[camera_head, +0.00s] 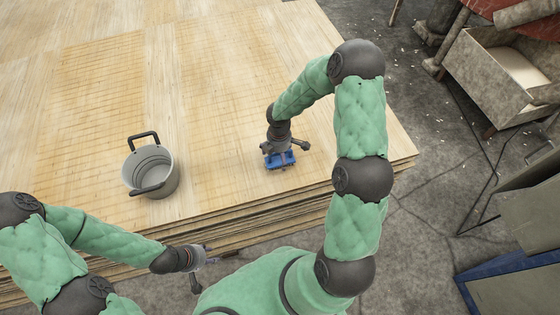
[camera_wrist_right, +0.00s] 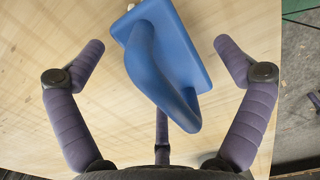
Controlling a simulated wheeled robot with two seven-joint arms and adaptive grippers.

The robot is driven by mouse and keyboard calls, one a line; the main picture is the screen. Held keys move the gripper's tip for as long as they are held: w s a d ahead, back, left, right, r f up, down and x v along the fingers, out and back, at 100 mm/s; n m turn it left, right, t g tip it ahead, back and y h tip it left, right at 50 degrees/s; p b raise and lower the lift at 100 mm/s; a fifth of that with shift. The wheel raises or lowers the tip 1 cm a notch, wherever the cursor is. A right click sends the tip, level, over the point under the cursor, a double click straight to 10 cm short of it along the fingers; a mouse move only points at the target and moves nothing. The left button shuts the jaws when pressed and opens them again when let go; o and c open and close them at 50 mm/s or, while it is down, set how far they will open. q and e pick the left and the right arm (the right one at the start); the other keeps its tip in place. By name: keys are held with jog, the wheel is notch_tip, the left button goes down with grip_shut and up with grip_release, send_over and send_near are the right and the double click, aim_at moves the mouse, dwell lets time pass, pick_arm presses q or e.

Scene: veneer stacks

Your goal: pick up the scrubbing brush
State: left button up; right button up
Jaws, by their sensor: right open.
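The blue scrubbing brush (camera_head: 281,160) lies on the veneer stack near its front edge. In the right wrist view the brush (camera_wrist_right: 165,60) shows its blue block and arched handle. My right gripper (camera_head: 284,152) is right above the brush in the head view. In the wrist view its fingers (camera_wrist_right: 160,55) are spread wide on both sides of the brush, with gaps between them and the blue surface. My left gripper (camera_head: 205,258) is off the front edge of the stack, away from the brush; its finger opening is too small to judge.
A grey bucket (camera_head: 152,172) with dark handles stands on the veneer stack (camera_head: 215,100), left of the brush. The stack's front edge runs close to the brush. A bin (camera_head: 495,80) stands on the floor at right. The stack's back area is clear.

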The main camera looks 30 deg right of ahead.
jog(key=c, duration=1.3)
jog(key=shift+r, duration=0.1)
jog(key=shift+r+p, duration=0.35)
jog(key=shift+r, duration=0.1)
notch_tip(320, 180, up, 2)
jog(key=shift+r+p, duration=0.1)
jog(key=shift+p, duration=0.6)
jog(key=s+a+r+p, duration=0.1)
jog(key=s+a+r, duration=0.2)
jog(key=s+a+r+p, duration=0.1)
jog(key=s+a+r, duration=0.2)
jog(key=s, duration=0.1)
jog(key=s+a+r+p, duration=0.2)
jog(key=s+r, duration=0.1)
jog(key=s, duration=0.1)
jog(key=shift+a+r, duration=0.4)
